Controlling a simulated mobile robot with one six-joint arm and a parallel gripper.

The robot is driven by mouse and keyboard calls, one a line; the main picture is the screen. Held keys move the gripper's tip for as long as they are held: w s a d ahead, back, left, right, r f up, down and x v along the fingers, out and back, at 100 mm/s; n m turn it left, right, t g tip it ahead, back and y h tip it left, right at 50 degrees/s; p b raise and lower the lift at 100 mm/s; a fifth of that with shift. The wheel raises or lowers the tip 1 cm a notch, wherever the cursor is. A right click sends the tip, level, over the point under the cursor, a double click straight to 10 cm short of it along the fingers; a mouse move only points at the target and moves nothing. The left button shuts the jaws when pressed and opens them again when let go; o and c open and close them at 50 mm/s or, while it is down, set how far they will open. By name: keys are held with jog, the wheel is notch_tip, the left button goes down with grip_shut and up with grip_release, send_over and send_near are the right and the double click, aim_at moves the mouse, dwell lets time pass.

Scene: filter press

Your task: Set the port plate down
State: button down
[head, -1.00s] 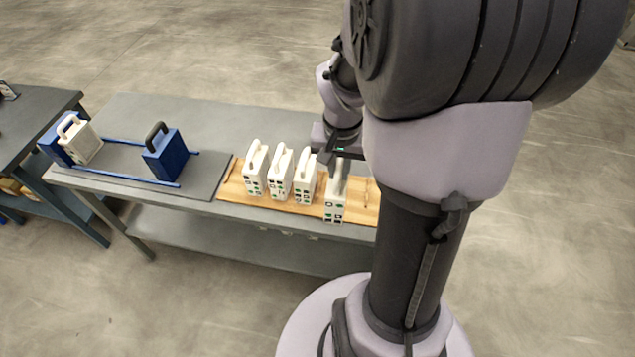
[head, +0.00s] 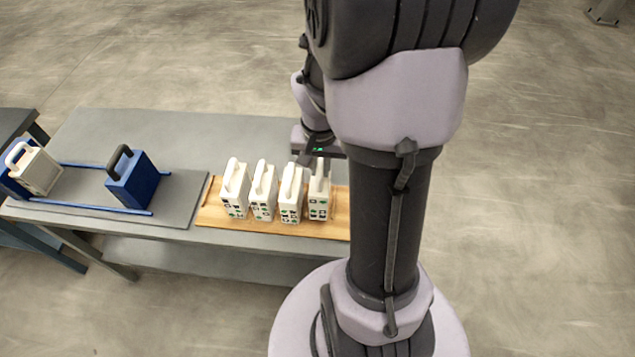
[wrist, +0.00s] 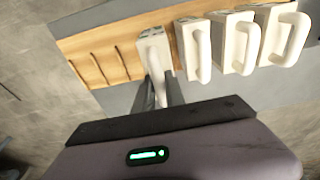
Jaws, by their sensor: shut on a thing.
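The port plate (head: 319,203) is a white upright block with a loop handle on top and dark and green marks on its front face. It is at the right end of a row of similar white plates on the wooden rack (head: 215,215). My gripper (head: 314,163) is shut on its handle from above and behind. In the wrist view my gripper's fingers (wrist: 160,93) grip the handle of the port plate (wrist: 154,50). The plate stands upright, level with its neighbours. Whether its bottom touches the rack is hidden.
Several white plates (head: 263,192) stand close to the left of the held plate. Empty dark slots (wrist: 103,68) show in the rack on its other side. The press, with blue end blocks (head: 132,182), rails and a pale plate (head: 36,170), is at the table's left.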

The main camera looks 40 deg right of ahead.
jog(key=shift+f+b, duration=0.65)
jog(key=shift+f, duration=1.25)
jog(key=shift+f, duration=0.2)
jog(key=c, duration=1.4)
grip_release()
jog(key=shift+r, duration=0.1)
